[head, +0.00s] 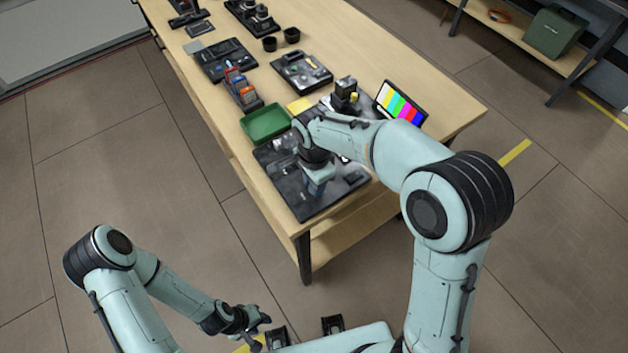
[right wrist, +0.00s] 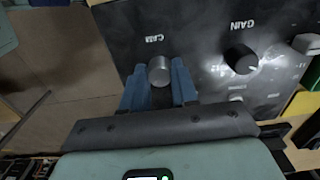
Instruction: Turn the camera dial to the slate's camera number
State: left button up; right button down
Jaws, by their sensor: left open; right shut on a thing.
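The dark control panel (head: 288,183) lies at the near end of the wooden table, mostly under my right arm. In the right wrist view the panel (right wrist: 200,25) carries a grey dial (right wrist: 159,71) below the label CAM. My right gripper (right wrist: 160,82) has its two blue fingers on either side of this CAM dial, shut on it. The dial's pointer and its numbers are hidden or too small to read. No slate can be made out clearly. My left gripper (head: 250,322) is open and empty, low by my base, away from the table.
A GAIN knob (right wrist: 241,59) stands right of the CAM dial. On the table (head: 450,100) a green tray (head: 265,123), a colour-bar screen (head: 401,103) and a black device tray (head: 301,70) stand close beyond the panel. The floor left of the table is clear.

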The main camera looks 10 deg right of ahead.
dwell(0.5)
jog(key=c, duration=0.9)
grip_release()
jog(key=shift+o, duration=0.2)
pick_arm(q)
jog(key=shift+w+r+p, duration=0.75)
jog(key=shift+r+p, duration=0.1)
jog(key=shift+r, duration=0.2)
pick_arm(e)
notch_tip(320, 180, up, 14)
jog(key=shift+f, duration=0.25)
